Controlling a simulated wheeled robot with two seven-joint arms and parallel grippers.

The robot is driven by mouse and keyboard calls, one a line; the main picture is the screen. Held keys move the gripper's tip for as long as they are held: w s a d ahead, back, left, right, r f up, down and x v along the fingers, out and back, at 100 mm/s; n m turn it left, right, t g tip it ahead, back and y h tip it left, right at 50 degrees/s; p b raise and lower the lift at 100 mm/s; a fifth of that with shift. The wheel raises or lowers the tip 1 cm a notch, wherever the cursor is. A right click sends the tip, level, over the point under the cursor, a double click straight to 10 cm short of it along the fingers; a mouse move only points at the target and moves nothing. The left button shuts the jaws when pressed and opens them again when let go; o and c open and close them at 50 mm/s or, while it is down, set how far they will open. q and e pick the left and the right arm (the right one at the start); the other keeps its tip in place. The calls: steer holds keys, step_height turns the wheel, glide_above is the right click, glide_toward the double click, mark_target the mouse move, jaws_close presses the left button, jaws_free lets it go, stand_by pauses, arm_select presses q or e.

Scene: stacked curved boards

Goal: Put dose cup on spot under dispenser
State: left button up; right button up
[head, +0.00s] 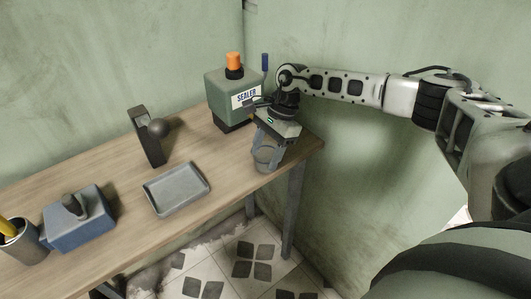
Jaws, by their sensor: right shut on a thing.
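The dispenser (225,88) is a grey-green container with an orange cap and a "SEALER" label, standing at the table's back right corner. My right gripper (268,149) points down in front of it, near the table's right end, and is shut on the dose cup (265,158), a small grey cup. The cup looks upright; I cannot tell whether its bottom touches the table. The spot under the dispenser cannot be made out; my right gripper and arm cover part of that area. My left gripper is not in view.
On the wooden table (215,150) are a grey tray (178,191), a dark upright block with a round knob (149,138), a blue box with a dark handle (80,220) and a cup holding something yellow (22,240). Walls stand behind and right. Bare wood lies between tray and dispenser.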

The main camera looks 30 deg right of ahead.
steer(key=shift+f, duration=0.2)
steer(key=o, duration=1)
steer(key=shift+o, duration=0.2)
steer(key=shift+r, duration=0.15)
